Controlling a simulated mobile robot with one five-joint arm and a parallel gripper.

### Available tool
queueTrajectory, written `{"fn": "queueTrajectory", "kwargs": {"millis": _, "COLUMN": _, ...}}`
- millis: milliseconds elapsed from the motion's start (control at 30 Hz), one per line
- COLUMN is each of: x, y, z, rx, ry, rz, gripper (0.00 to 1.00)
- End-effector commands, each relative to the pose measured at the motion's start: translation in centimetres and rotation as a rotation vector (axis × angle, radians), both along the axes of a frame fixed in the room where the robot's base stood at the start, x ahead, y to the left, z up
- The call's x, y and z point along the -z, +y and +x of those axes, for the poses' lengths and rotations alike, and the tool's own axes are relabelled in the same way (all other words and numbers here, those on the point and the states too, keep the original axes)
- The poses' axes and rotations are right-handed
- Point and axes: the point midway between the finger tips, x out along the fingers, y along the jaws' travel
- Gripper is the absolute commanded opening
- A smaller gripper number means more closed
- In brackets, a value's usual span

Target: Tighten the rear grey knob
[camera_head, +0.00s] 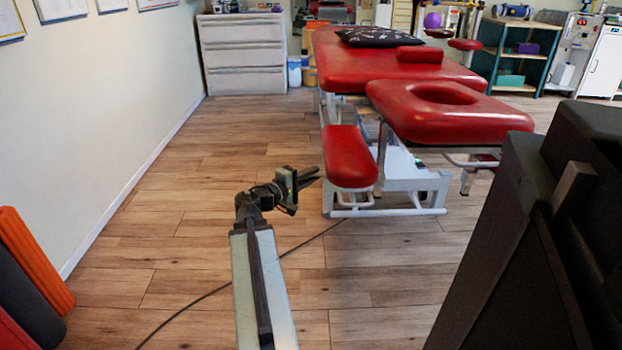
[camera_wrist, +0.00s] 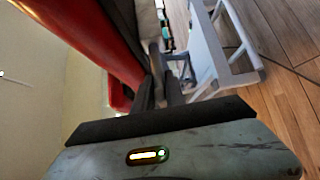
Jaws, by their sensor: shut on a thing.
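My gripper (camera_head: 315,174) is at the left side of the red treatment table (camera_head: 340,62), by its low red armrest pad (camera_head: 349,158). In the wrist view my gripper (camera_wrist: 161,84) points in under the red pad (camera_wrist: 104,42). Its dark fingers are shut on a small grey piece (camera_wrist: 155,57), which looks like a grey knob. The fingers cover part of it. I cannot tell from these views whether it is the rear one. No knob can be made out in the head view, where the pad and fingers hide that spot.
The table's pale metal frame (camera_head: 417,185) stands on the wooden floor right of my gripper. A dark cable (camera_head: 200,298) crosses the floor. Orange and dark rolls (camera_head: 32,262) stand at the left wall. A grey drawer cabinet (camera_head: 243,55) is at the back.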

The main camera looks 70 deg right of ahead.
Motion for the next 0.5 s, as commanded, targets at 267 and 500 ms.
{"fn": "queueTrajectory", "kwargs": {"millis": 267, "x": -0.13, "y": -0.16, "z": 0.16, "rx": -0.005, "ry": -0.001, "rz": -0.011, "gripper": 0.0}}
{"fn": "queueTrajectory", "kwargs": {"millis": 500, "x": -0.14, "y": -0.15, "z": 0.19, "rx": -0.005, "ry": 0.0, "rz": -0.011, "gripper": 0.32}}
